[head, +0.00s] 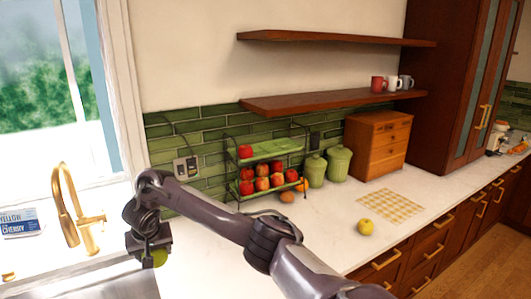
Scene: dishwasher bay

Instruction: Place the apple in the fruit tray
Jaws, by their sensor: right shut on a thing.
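My right gripper (148,250) hangs low at the left, over the edge of the sink. It is shut on a yellow-green apple (159,258), which is partly hidden by the gripper. The fruit tray (275,149) is a dark two-tier rack with green trays, standing against the tiled wall right of the gripper. Its upper tier holds one red apple (245,151) at the left end, with bare room to the right. Its lower tier holds several red apples (262,184). My left gripper is not in view.
A yellow apple (365,227) lies on the white counter near a checked mat (388,208). Green canisters (339,162) and a wooden drawer box (377,145) stand right of the rack. A gold faucet (70,208) rises at the left. A shelf (320,100) overhangs the rack.

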